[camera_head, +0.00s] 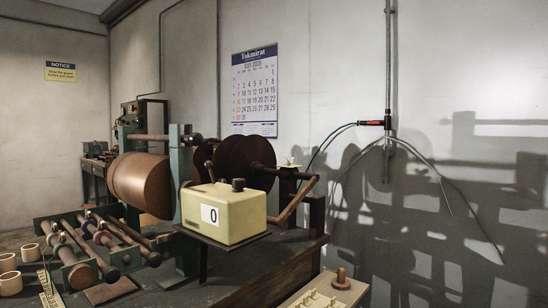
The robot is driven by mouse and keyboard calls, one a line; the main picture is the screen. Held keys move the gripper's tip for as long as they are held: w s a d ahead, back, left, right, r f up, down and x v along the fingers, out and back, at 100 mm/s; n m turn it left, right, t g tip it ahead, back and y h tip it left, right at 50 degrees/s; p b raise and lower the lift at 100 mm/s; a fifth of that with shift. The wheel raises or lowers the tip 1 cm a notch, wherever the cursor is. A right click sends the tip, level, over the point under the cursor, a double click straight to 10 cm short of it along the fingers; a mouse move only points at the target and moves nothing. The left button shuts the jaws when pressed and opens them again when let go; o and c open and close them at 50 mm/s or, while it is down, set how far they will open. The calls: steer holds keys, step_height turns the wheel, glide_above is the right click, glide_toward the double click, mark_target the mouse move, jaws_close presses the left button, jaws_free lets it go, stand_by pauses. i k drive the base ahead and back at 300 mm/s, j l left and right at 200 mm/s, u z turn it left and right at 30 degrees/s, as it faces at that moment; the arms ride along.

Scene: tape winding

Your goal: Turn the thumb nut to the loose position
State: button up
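I cannot tell for sure which part is the thumb nut. A small pale, wing-like piece (292,163) sits on a dark post to the right of the dark brown discs (240,158). A brown knob (341,279) stands upright on a cream plate (316,296) at the lower edge. A dark knob (238,184) is on top of the cream counter box (235,214), whose label reads 0. No loose or tight marking is readable. My gripper is out of view.
A large copper-brown drum (139,184) stands in a green frame (180,165). Several rollers lie on a rack (90,242) at front left, near pale tape rings (9,262). A brown crank arm (297,199) sticks out behind the box. The wall at right is bare below the cables.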

mark_target(292, 160)
steer(key=i, duration=0.65)
steer(key=i+l, duration=0.1)
steer(key=l, duration=0.25)
steer(key=i+l, duration=0.1)
steer(key=l, duration=0.3)
steer(key=l+z, duration=0.1)
steer(key=l, duration=0.25)
steer(key=i, duration=0.05)
